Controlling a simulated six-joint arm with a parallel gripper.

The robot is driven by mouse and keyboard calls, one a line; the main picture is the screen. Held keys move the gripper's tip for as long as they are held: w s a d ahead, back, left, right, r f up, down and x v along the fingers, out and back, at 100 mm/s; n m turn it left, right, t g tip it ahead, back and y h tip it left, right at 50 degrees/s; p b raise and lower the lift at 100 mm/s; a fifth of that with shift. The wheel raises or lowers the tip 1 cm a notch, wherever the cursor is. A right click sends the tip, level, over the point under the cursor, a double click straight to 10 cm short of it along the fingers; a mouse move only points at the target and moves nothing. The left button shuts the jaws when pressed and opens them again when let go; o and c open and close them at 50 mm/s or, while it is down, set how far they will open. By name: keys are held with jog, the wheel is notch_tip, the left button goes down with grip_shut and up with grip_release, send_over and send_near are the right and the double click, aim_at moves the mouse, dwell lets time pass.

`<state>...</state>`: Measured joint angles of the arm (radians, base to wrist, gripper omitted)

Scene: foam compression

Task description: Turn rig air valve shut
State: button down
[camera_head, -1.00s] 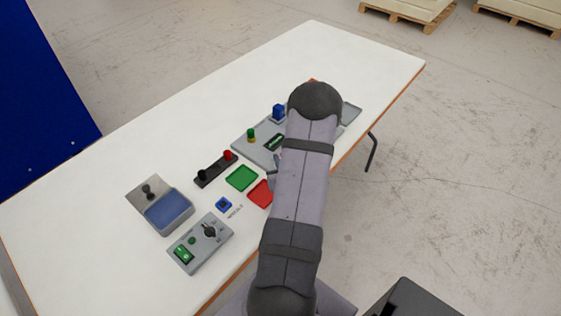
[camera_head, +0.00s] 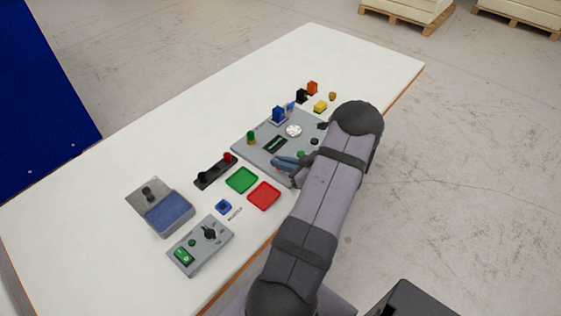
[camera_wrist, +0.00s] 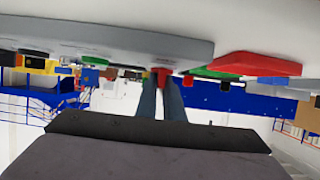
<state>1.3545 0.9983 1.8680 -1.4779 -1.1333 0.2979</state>
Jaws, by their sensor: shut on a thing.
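The grey rig panel (camera_head: 262,152) lies flat on the table. In the wrist view, which is upside down, its edge (camera_wrist: 110,42) runs along the upper left. My gripper (camera_head: 278,162) is low at the panel's near-left edge, fingers level and pointing left. In the wrist view my gripper (camera_wrist: 160,82) has its two blue-grey fingers close together, with a small red part (camera_wrist: 162,73) at their tips. It looks like the air valve's handle. The head view hides this part behind the fingers, so the handle's angle cannot be told.
A red tray (camera_head: 264,195) and a green tray (camera_head: 241,179) lie just left of my gripper. A black bar with red and black knobs (camera_head: 215,171) lies beyond. A blue block (camera_head: 278,115) and a green knob (camera_head: 251,137) stand on the panel. A control box (camera_head: 200,246) sits nearer.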

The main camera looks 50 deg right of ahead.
jog(key=shift+r, duration=0.1)
dwell(0.3)
jog(key=c, duration=1.9)
grip_release()
jog(key=shift+w, duration=0.1)
jog(key=shift+o, duration=0.2)
jog(key=shift+s, duration=0.2)
jog(key=shift+b+v, duration=0.55)
jog(key=shift+v, duration=2.9)
